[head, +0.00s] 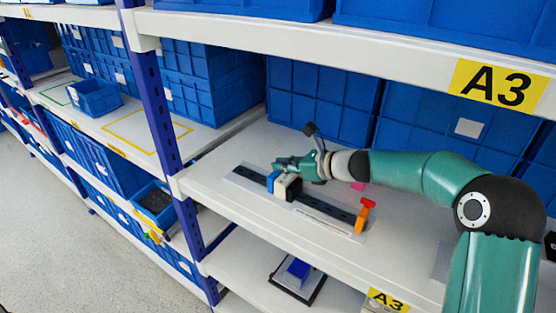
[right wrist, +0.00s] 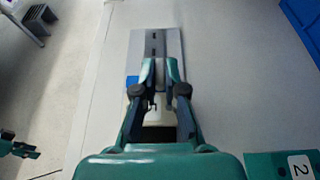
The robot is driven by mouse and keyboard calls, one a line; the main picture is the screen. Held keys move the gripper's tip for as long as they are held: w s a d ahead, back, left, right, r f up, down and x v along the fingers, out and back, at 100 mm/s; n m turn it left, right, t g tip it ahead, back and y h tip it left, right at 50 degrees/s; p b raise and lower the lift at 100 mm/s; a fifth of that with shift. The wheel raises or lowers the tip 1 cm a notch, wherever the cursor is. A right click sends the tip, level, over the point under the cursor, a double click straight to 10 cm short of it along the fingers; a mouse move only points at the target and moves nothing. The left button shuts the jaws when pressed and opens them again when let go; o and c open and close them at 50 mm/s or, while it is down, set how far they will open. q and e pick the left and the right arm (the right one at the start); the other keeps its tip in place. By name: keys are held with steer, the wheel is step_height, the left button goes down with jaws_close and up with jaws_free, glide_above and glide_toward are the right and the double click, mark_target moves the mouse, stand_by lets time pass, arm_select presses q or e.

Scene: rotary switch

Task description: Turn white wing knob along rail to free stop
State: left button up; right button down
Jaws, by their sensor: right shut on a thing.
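A dark slotted rail (head: 327,208) on a pale plate lies along the shelf in the head view; its far part shows ahead of my fingers in the right wrist view (right wrist: 155,45). On it sit a white-and-black block (head: 289,187), seemingly the white wing knob, a blue piece (head: 272,181) and an orange knob (head: 363,216). My right gripper (head: 282,168) is at the white one, shut on it; a pale part (right wrist: 160,115) shows between its fingers (right wrist: 160,72). The fingers hide the knob's wings and angle. A teal gripper, probably my left (right wrist: 22,148), shows small in the wrist view.
Blue crates (head: 322,100) stand behind the rail. A white shelf board (head: 400,50) with an A3 label (head: 499,85) runs above, and a blue post (head: 163,115) stands to the left. A small pink object (head: 357,186) lies behind the rail. The shelf's front strip is clear.

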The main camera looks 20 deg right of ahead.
stand_by(0.4)
steer(key=c, duration=1.2)
jaws_free()
steer(key=shift+c, duration=0.2)
steer(key=shift+s+d, duration=0.1)
steer(key=v, duration=1.1)
steer(key=shift+s+d+r, duration=0.2)
steer(key=shift+d+r, duration=0.05)
